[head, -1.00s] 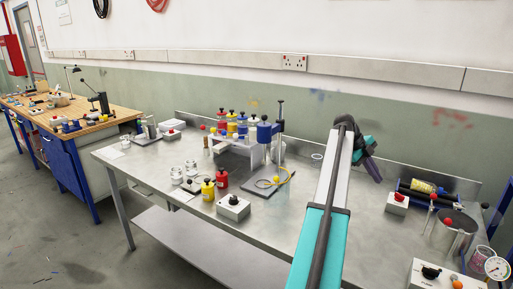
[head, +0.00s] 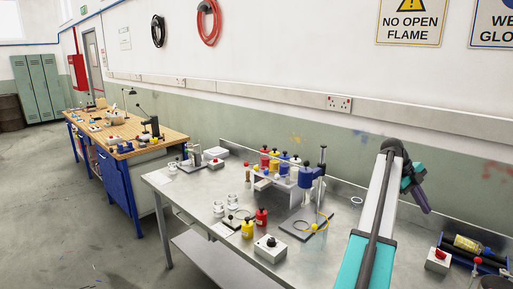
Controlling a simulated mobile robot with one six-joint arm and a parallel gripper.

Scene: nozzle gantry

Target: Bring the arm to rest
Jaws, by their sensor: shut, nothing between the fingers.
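My arm rises from the bottom right of the head view and bends at a dark joint near the wall. Past that joint, a teal link and a purple end part hang down to the right, and my gripper (head: 424,208) is at their tip, above the back of the steel bench (head: 325,262). It is shut and appears empty. It looks clear of the gantry (head: 314,185), a blue block on an upright post over a dark base plate, which stands to the left of my arm.
Several capped bottles (head: 274,160) stand in a rack. A red-knobbed box (head: 438,259) is below my gripper. A wooden bench (head: 170,138) stands at the left.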

